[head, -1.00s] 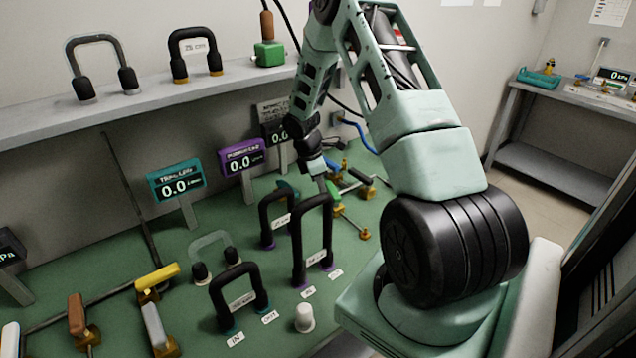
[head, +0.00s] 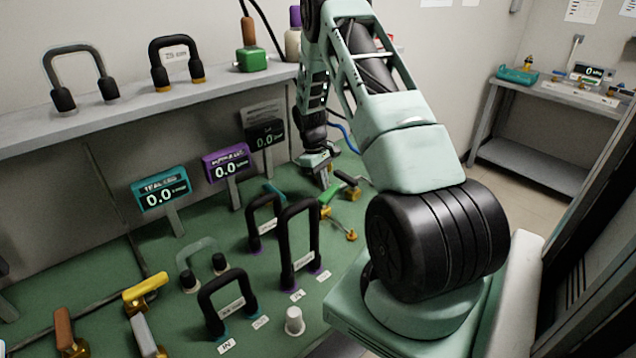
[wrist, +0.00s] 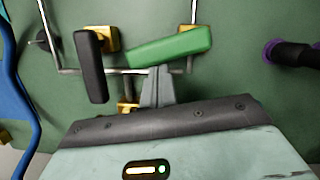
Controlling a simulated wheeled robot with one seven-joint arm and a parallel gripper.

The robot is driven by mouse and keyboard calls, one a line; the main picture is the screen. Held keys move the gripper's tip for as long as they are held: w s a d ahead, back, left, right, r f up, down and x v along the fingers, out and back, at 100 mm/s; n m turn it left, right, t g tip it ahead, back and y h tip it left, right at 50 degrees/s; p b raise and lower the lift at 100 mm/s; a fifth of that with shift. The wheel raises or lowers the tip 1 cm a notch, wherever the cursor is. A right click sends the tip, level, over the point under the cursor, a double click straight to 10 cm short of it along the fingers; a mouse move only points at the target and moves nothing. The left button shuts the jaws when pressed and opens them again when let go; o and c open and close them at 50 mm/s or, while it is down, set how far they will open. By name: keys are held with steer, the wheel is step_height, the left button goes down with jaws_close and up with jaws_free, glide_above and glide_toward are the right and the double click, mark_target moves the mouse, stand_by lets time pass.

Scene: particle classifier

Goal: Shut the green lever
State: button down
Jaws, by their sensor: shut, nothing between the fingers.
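The green lever (wrist: 170,46) lies slightly slanted across the upper middle of the wrist view, with a brass fitting behind it. In the head view the green lever (head: 334,191) is small and partly hidden by my gripper. My gripper (wrist: 158,72) is shut and empty. Its fingertips are at the lower edge of the green handle, left of its middle; I cannot tell whether they touch it. In the head view my gripper (head: 323,182) points down at the bench beside the lever.
A black-handled lever (wrist: 92,66) on a brass valve is close to the left of my gripper. Thin grey pipes run around both levers. A black hose with a purple end (wrist: 290,53) is at the right. Black hose loops (head: 300,240) stand on the bench nearer the camera.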

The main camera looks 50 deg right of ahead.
steer(key=shift+s+d+m+y, duration=0.2)
steer(key=shift+s+m, duration=0.15)
steer(key=shift+m, duration=0.35)
steer(key=shift+s+d+m+y, duration=0.2)
steer(key=shift+s+m, duration=0.15)
steer(key=shift+m, duration=0.35)
steer(key=shift+s, duration=0.1)
